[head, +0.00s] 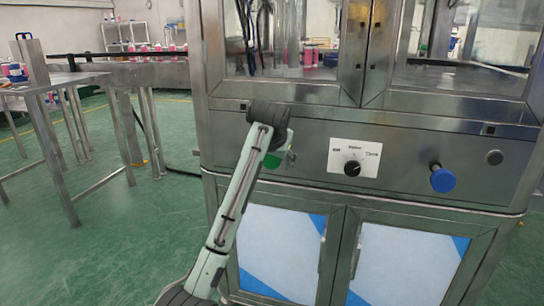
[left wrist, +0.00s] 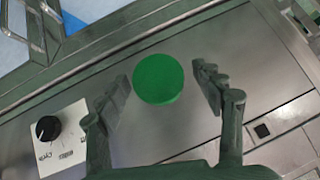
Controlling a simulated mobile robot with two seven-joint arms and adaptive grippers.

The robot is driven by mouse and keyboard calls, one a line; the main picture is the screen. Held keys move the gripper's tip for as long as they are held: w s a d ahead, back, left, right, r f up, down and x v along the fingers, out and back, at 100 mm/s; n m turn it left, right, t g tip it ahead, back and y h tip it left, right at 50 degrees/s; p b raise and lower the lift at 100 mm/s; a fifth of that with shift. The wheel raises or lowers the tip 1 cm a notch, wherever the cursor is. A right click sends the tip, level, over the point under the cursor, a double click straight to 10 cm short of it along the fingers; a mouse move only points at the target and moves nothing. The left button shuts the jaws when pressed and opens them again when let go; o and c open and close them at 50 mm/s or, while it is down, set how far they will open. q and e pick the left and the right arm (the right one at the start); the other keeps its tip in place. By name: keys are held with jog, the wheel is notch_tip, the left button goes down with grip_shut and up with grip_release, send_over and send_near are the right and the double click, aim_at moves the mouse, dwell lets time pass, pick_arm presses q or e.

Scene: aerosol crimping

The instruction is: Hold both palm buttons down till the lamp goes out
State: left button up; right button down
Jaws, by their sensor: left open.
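The green palm button (head: 272,161) is on the steel front panel, partly hidden behind my left arm in the head view. In the left wrist view the green button (left wrist: 158,78) is round and shows whole. My left gripper (left wrist: 162,74) is open, with one finger on each side of the green button and nothing held. I cannot tell whether it touches the button. The blue palm button (head: 442,179) stands out from the panel's right part, with no gripper at it. I cannot make out a lit lamp. My right gripper is not in view.
A white plate with a black selector knob (head: 352,168) sits between the buttons. A dark round fitting (head: 494,157) is right of the blue button. Glazed doors are above the panel, cabinet doors (head: 280,250) below. A steel table (head: 60,85) stands at left.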

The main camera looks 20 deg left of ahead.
pick_arm(q)
jog(key=c, duration=1.3)
jog(key=shift+o, duration=0.2)
